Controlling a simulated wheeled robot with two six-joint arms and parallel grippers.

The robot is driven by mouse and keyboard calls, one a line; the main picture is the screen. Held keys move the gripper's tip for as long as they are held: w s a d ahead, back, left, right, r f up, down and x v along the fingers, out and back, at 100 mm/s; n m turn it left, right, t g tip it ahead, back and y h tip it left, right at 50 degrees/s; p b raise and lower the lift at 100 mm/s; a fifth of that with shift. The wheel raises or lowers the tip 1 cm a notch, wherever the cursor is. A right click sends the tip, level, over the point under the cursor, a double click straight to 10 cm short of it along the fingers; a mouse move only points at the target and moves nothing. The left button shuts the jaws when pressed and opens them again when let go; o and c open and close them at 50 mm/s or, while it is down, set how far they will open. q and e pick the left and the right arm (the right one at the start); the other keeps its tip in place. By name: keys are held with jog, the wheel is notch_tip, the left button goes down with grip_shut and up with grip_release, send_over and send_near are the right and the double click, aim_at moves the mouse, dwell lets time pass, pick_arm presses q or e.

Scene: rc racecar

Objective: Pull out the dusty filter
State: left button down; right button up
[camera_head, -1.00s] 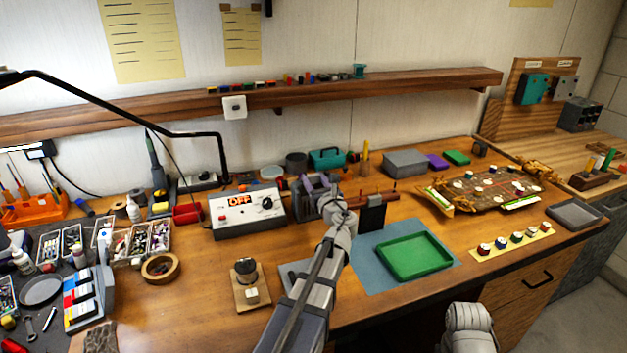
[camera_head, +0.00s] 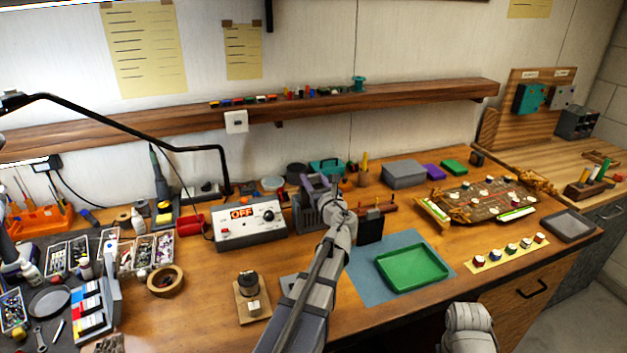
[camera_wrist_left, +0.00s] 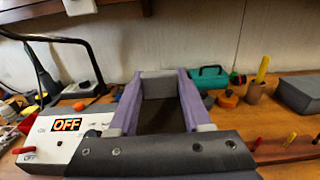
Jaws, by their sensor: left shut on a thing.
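My left gripper (camera_head: 318,183) reaches over the bench to the grey finned unit (camera_head: 304,217), just right of the control box (camera_head: 250,224). In the left wrist view, its two purple fingers (camera_wrist_left: 160,98) stand on either side of a grey piece (camera_wrist_left: 160,84), which I take to be the dusty filter. The fingers are shut on it. A dark brown surface shows between the fingers, below the grey piece. In the head view, the gripper and wrist hide most of the filter, so I cannot tell how deep it sits. My right gripper's fingers are not seen.
The control box's display reads OFF. A black upright holder (camera_head: 370,228) stands just right of my left wrist. A green tray (camera_head: 411,267) lies on a blue-grey mat (camera_head: 368,290). A teal toolbox (camera_head: 326,168) is behind. A lamp arm (camera_head: 225,165) rises at the left.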

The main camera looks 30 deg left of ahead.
pick_arm(q)
jog(key=shift+r+p, duration=2.85)
jog(key=shift+r, duration=0.2)
